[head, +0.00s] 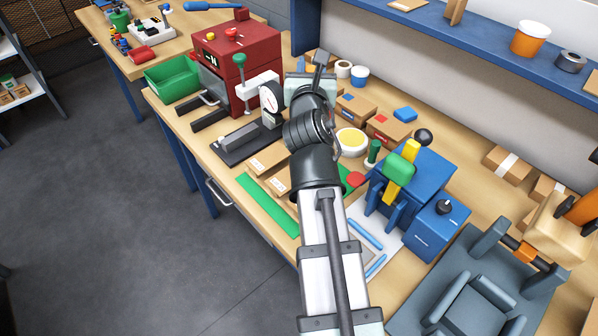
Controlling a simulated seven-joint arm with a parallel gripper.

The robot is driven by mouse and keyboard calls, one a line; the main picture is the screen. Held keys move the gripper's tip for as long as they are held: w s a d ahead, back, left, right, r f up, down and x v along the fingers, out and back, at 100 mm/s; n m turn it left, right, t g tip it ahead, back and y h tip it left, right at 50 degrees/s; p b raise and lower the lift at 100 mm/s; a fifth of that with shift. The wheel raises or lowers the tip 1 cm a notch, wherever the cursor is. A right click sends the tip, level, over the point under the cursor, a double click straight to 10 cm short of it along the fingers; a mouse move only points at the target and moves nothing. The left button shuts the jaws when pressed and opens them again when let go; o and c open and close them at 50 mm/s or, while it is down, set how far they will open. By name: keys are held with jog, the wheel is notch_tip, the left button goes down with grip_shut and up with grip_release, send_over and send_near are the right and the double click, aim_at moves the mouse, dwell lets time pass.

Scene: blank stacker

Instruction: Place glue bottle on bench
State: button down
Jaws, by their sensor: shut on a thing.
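My gripper (318,72) is at the far end of my arm, over the back part of the wooden bench (233,177). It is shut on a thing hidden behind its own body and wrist. I take this to be the glue bottle, but I cannot make out its shape or whether it touches anything. The gripper is just right of the red press (238,52) and the dial gauge (272,97).
A blue machine (412,182) with a yellow and green part stands right of my arm. Cardboard boxes (388,130), a yellow-topped round tub (351,141) and a green strip (267,205) crowd the bench. A blue shelf (480,42) runs above the back. A grey vise-like fixture (478,305) is at lower right.

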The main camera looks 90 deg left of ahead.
jog(key=shift+f, duration=6.35)
jog(key=c, duration=0.8)
grip_release()
jog(key=shift+f, duration=0.1)
jog(key=shift+o, duration=0.2)
jog(key=d, duration=0.7)
jog(key=shift+d, duration=0.25)
